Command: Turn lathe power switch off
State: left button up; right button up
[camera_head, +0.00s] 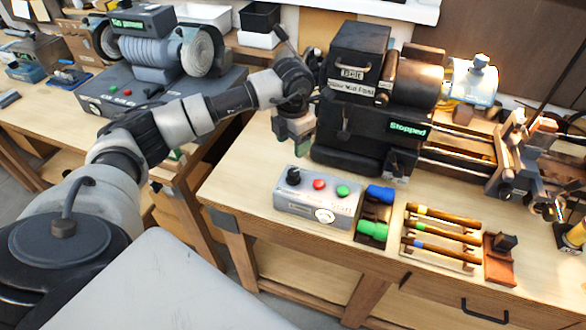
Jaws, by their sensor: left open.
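The lathe (352,125) stands on the wooden bench, with a dark headstock and a green display (408,129) reading "Stopped". A grey control box (290,203) sits on the bench in front of it. On its top are a black knob (293,176), a red button (319,184) and a green button (342,191). No label tells me which is the power switch. My left gripper (294,137) is open and points down beside the lathe's left end, behind the control box and apart from the knob. My right gripper is not in view.
Blue and green-handled items (372,230) stand in a dark holder right of the box. Several handled tools (440,236) lie on a rack beyond it. A grinder (160,60) stands on another bench at upper left. Bare bench lies left of the box.

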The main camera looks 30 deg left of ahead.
aim_at(293, 172)
pick_arm(q)
notch_tip(293, 172, down, 9)
jog(key=p, duration=0.2)
jog(key=shift+d+r+p, duration=0.1)
jog(key=shift+r+p, duration=0.05)
jog(key=shift+p, duration=0.15)
jog(key=shift+f, duration=0.75)
jog(key=c, duration=0.9)
